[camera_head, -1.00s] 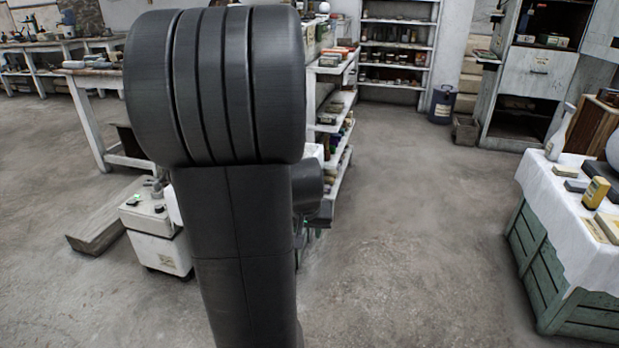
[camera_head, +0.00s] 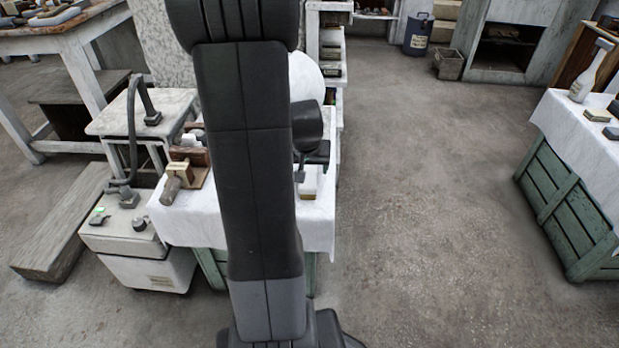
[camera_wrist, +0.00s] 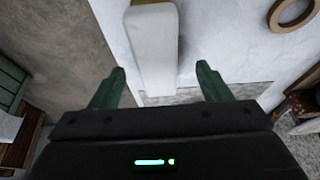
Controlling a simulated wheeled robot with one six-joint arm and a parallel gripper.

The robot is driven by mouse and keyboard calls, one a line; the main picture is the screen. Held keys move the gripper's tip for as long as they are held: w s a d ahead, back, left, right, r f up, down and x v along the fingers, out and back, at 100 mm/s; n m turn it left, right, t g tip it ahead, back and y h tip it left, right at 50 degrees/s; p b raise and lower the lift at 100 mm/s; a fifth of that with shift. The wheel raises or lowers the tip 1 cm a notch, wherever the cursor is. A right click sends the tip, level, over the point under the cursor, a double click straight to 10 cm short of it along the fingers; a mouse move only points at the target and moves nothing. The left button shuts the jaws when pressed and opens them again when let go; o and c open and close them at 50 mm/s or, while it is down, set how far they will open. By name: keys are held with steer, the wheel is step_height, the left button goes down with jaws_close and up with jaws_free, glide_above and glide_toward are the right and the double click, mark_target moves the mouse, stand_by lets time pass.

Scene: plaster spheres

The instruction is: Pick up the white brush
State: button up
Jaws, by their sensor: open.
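A long white block-like thing (camera_wrist: 154,48), which looks like the white brush, lies on the white cloth in the wrist view. It runs from the top edge down between the two green fingers of my gripper (camera_wrist: 160,70). My gripper is open, with a finger on each side of it in the picture; I cannot tell how far above it they are. In the head view my gripper (camera_head: 302,172) is partly hidden by my arm, over the right side of the cloth-covered table. A pale thing with a tan lower part (camera_head: 311,184) shows beside it, perhaps the same brush.
The cloth-covered table (camera_head: 317,225) also bears a wooden clamp-like tool (camera_head: 183,180) and a white sphere (camera_head: 305,78), mostly behind my arm. A tan ring (camera_wrist: 292,12) lies at the upper right in the wrist view. A green crate table (camera_head: 575,205) stands right, with clear floor between.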

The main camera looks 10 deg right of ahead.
mark_target(309, 171)
steer(key=shift+w+f, duration=0.1)
steer(key=b+x, duration=0.1)
steer(key=x, duration=0.1)
steer(key=b+x, duration=0.1)
steer(key=x, duration=0.2)
steer(key=shift+d, duration=0.25)
steer(key=c, duration=1.1)
step_height(309, 171, up, 10)
steer(key=p, duration=0.3)
steer(key=shift+c, duration=0.2)
